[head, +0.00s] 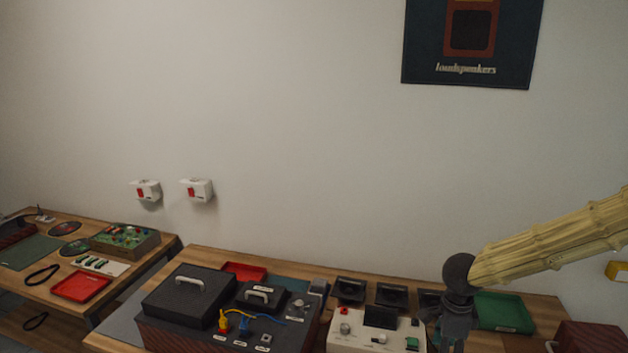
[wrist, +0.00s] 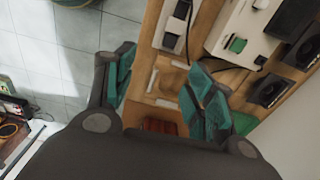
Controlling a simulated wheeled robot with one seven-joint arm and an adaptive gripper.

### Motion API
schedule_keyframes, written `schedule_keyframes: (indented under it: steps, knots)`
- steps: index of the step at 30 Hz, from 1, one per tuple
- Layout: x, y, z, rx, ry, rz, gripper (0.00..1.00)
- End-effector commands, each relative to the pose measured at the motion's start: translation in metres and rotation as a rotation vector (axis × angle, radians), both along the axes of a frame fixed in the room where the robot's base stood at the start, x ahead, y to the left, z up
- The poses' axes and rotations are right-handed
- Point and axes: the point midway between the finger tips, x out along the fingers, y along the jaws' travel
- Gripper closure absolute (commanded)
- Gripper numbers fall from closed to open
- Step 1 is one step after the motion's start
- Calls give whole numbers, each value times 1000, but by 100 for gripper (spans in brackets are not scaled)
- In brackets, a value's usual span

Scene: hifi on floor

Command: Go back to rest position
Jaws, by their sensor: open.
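My gripper (wrist: 162,82) is open and empty in the wrist view, its two teal-padded fingers spread apart above the edge of a wooden bench. In the head view my arm in its tan sleeve reaches in from the right, and the dark wrist hangs down over the bench, beside the white device (head: 350,335). The fingertips cannot be made out there. Nothing is held between the fingers.
The wooden bench (head: 545,310) carries a black hi-fi unit (head: 180,297), a green tray (head: 503,311), a red tray (head: 245,272) and several black boxes. A second bench (head: 35,292) stands at left. Tiled floor (wrist: 60,50) shows beside the bench.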

Motion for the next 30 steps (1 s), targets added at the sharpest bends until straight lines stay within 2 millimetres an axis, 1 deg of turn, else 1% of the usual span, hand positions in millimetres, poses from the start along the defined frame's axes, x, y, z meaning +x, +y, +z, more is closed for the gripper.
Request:
schedule_keyframes:
  steps: [1, 5, 11, 14, 17, 20, 21, 25, 30]
  knots:
    - [-2, -1, -9, -16, 3, 16, 46]
    - [-8, -4, -27, -58, 3, 62, 46]
    - [-19, -8, -59, -133, 2, 154, 46]
    - [-27, -11, -80, -177, 2, 216, 46]
    - [-37, -13, -106, -227, 3, 301, 46]
    - [-50, -13, -138, -281, 3, 418, 46]
    - [-57, -13, -153, -302, 3, 471, 46]
    - [-80, -9, -195, -347, 0, 653, 46]
    - [-115, 4, -245, -365, -3, 899, 46]
